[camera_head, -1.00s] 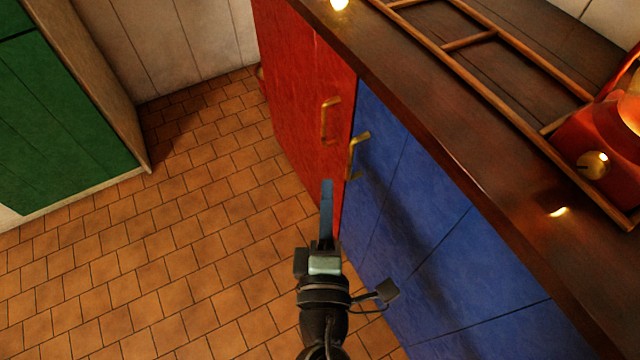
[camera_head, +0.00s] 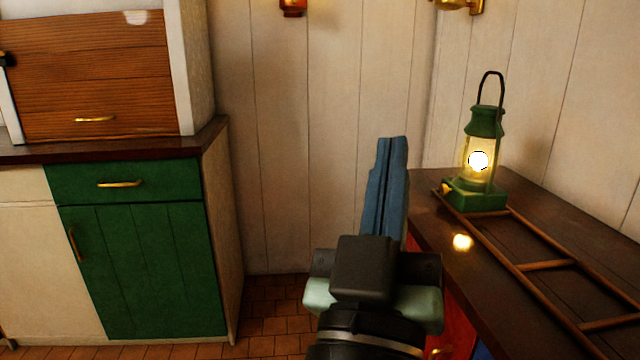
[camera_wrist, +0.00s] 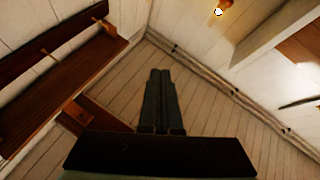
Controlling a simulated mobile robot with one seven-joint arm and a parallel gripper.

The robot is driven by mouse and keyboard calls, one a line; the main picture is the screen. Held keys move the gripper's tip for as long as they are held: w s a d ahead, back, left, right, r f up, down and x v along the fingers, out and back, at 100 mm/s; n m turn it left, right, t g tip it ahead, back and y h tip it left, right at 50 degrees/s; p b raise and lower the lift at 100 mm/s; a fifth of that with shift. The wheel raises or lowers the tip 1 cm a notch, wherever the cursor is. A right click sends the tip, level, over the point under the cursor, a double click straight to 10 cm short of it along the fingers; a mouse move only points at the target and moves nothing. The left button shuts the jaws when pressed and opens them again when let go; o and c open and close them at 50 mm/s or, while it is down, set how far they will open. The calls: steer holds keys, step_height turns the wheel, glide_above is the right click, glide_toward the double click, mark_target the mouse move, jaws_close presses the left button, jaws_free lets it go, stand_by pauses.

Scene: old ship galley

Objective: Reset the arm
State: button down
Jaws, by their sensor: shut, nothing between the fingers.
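My gripper (camera_head: 392,140) is raised in front of the plank wall in the head view, left of the dark wooden counter. Its blue fingers lie together, pointing up, with nothing between them. In the wrist view, my gripper (camera_wrist: 160,72) also shows its two fingers side by side and shut, pointing towards pale planks. The fingers touch nothing that I can see.
A lit green lantern (camera_head: 482,150) stands on the counter (camera_head: 450,260) at right, by a wooden rail frame (camera_head: 545,265). A green cabinet (camera_head: 150,260) stands at left, with a wooden roll-front box (camera_head: 95,75) above. Tiled floor (camera_head: 275,310) lies between them.

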steer(key=s+a+r+t+y, duration=0.2)
steer(key=s+a+r+y, duration=0.1)
steer(key=r, duration=0.3)
steer(key=s+a+r+t+y, duration=0.2)
steer(key=s+r+y, duration=0.1)
steer(key=r, duration=0.3)
step_height(320, 180, up, 36)
steer(key=p, duration=3.6)
steer(key=shift+a+r, duration=0.15)
steer(key=shift+a, duration=0.25)
steer(key=c, duration=1.6)
jaws_free()
